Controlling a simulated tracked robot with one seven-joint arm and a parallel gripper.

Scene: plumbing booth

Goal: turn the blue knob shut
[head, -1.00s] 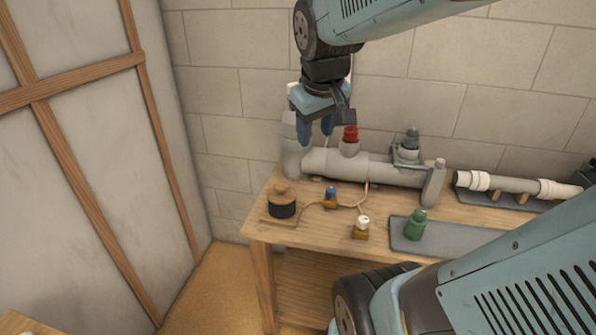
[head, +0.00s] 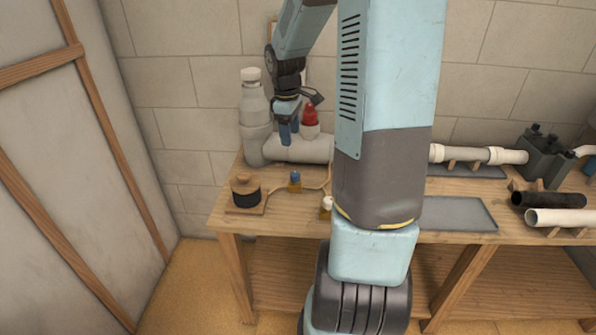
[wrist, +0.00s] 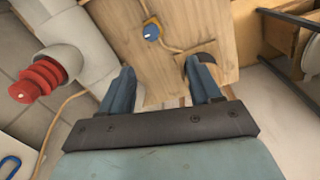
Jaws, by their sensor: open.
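The blue knob (head: 295,177) stands on a small wooden block on the bench, joined to a tan cord. In the wrist view the blue knob (wrist: 151,31) shows near the top, beyond and between my fingers. My gripper (head: 288,138) is open and empty, with its blue fingers pointing down, above and slightly behind the knob in the head view. In the wrist view my gripper (wrist: 160,80) has its two fingers well apart, with bare wood and cord beyond them. The fingers do not touch the knob.
A red knob (head: 310,114) tops the grey pipe (head: 305,149) just right of my gripper.

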